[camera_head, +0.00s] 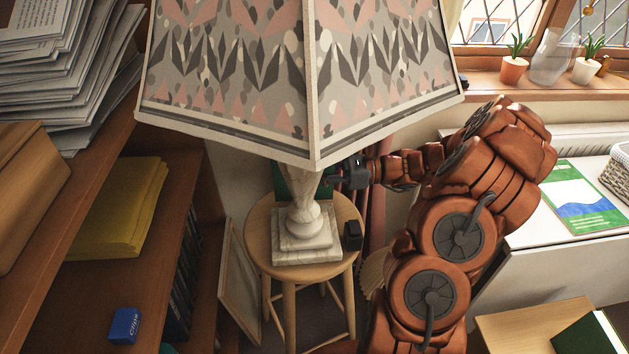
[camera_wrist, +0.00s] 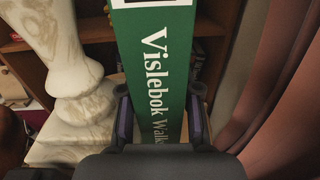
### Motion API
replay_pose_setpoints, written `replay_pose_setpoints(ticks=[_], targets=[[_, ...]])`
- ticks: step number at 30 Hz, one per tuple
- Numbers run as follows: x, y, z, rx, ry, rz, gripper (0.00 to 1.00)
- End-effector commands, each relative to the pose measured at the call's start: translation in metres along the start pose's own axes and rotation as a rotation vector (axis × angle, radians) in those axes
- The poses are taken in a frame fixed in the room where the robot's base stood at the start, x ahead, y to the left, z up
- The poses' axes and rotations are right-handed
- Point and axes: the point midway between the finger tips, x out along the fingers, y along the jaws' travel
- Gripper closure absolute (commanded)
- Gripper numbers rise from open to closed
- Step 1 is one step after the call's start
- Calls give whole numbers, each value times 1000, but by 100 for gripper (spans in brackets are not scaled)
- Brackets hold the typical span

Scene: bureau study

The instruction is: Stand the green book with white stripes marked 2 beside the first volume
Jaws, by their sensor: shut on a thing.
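My gripper (camera_head: 338,179) is shut on a green book (camera_wrist: 152,22) with white lettering "Vislebok Walk…" on its spine. In the wrist view its fingers (camera_wrist: 160,103) clasp both sides of the spine. A white patch shows at the top edge of that view, but no number is readable. In the head view part of the green book (camera_head: 286,181) shows behind the marble lamp, under the shade; I cannot tell whether it touches the stool. Another green book (camera_head: 580,336) with a white band lies or stands at the lower right, cut by the frame; its number is hidden.
The lamp's marble base (camera_head: 306,246) stands on a round wooden stool (camera_head: 262,222), with a small black object (camera_head: 352,235) beside it. The wide lampshade (camera_head: 230,80) hangs close over my gripper. Shelves (camera_head: 80,300) border the left; a white cabinet (camera_head: 530,232) stands right.

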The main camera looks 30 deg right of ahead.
Motion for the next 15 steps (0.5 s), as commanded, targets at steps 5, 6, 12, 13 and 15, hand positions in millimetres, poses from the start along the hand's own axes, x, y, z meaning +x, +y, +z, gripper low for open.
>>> replay_pose_setpoints(ticks=[5, 6, 12, 13, 15], targets=[[0, 0, -20, 0, -2, 0, 100], [0, 0, -23, 0, -1, 0, 100], [0, 0, -24, -2, -1, 0, 100], [0, 0, -24, -2, -2, 0, 100], [0, 0, -24, -2, -2, 0, 100]])
